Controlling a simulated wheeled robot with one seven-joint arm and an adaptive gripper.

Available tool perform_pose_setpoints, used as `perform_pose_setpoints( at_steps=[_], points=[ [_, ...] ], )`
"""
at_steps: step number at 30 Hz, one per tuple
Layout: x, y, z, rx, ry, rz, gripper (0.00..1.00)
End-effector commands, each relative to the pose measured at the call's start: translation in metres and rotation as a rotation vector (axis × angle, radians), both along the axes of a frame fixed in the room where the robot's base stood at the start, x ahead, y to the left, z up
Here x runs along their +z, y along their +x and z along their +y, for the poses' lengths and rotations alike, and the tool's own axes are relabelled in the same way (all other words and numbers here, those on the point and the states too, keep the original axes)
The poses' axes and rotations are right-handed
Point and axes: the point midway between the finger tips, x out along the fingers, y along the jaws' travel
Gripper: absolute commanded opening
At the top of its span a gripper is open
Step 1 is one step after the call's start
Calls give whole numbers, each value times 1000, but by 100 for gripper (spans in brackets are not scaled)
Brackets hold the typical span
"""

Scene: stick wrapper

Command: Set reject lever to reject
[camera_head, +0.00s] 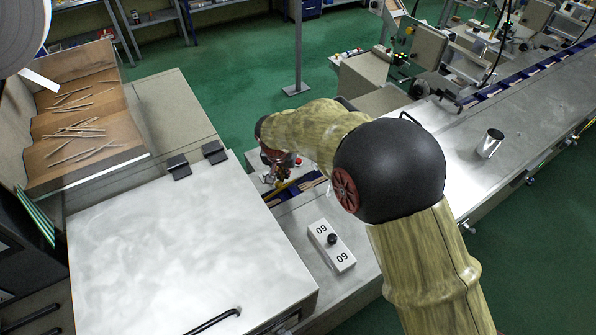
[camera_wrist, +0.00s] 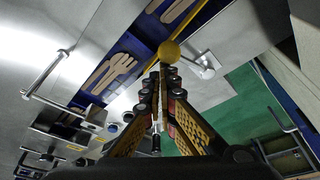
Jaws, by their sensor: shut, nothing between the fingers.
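A round yellow knob (camera_wrist: 169,52), which looks like the end of the reject lever, is just ahead of my fingertips in the wrist view. My gripper (camera_wrist: 163,76) is shut with nothing between its fingers. Its tips are close to the knob; I cannot tell whether they touch it. In the head view my gripper (camera_head: 276,176) is low over the blue stick channel (camera_head: 302,186), partly hidden by my arm. I cannot make out the lever or its setting there.
A white box (camera_head: 323,231) with a black knob and number labels lies on the metal bench. A large metal cover (camera_head: 185,240) stands left of my gripper. A silver cup (camera_head: 490,143) stands on the right bench. Metal brackets (camera_wrist: 205,66) are close to my fingertips.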

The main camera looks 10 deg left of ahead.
Motion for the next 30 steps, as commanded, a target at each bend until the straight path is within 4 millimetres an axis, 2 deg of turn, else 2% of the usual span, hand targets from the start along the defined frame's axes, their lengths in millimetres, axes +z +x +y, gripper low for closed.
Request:
perform_pose_setpoints(
  at_steps=[12, 30],
  points=[
    [-1, -21, 11, 2, -1, 1, 0],
    [0, -27, 16, 1, 0, 0, 0]
  ],
)
